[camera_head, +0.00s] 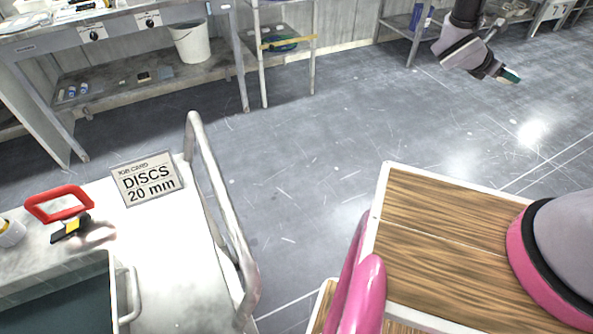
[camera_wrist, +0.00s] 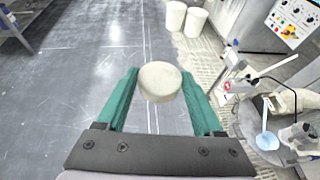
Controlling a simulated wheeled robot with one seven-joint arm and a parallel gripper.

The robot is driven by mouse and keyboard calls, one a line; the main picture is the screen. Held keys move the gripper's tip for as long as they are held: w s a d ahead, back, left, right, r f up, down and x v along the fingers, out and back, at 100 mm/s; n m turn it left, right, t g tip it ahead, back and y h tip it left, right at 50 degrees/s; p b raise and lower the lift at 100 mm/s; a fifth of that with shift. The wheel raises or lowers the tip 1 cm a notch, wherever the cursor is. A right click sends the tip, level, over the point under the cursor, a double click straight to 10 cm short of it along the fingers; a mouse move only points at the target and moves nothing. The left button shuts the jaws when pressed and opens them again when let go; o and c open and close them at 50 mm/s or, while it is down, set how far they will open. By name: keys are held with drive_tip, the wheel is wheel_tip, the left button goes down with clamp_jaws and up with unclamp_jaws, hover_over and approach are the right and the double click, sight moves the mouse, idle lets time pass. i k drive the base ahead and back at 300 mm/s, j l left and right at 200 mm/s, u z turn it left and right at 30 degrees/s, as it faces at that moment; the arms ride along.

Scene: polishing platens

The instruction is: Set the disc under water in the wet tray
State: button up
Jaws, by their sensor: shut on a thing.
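In the wrist view, my gripper (camera_wrist: 160,90) has its two green fingers shut on a pale, off-white round disc (camera_wrist: 160,80), held at the fingertips above the open floor. In the head view, my gripper (camera_head: 508,76) is high at the far right, well away from the cart; the disc is too small to make out there. A grey metal tray (camera_head: 112,283) with a side handle and dark, water-like contents sits on the white cart at the lower left. It is cut off by the picture edge and appears to be the wet tray.
The cart (camera_head: 175,270) has a raised rail (camera_head: 222,195), a "DISCS 20 mm" card (camera_head: 147,179) and a red-handled item (camera_head: 60,204) beside the tray. A bench with a bucket (camera_head: 190,42) stands behind. The wrist view shows a round machine platen (camera_wrist: 262,143) at right. The middle floor is clear.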

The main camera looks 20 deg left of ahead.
sight(106, 314)
drive_tip(key=k+j, duration=0.15)
drive_tip(key=k, duration=0.55)
drive_tip(key=k+j, duration=0.15)
drive_tip(key=k, duration=0.55)
drive_tip(key=k+j+u, duration=0.55)
drive_tip(key=j+u, duration=0.15)
drive_tip(key=j, duration=0.2)
drive_tip(key=k+j+u, duration=0.25)
drive_tip(key=i+j, duration=0.1)
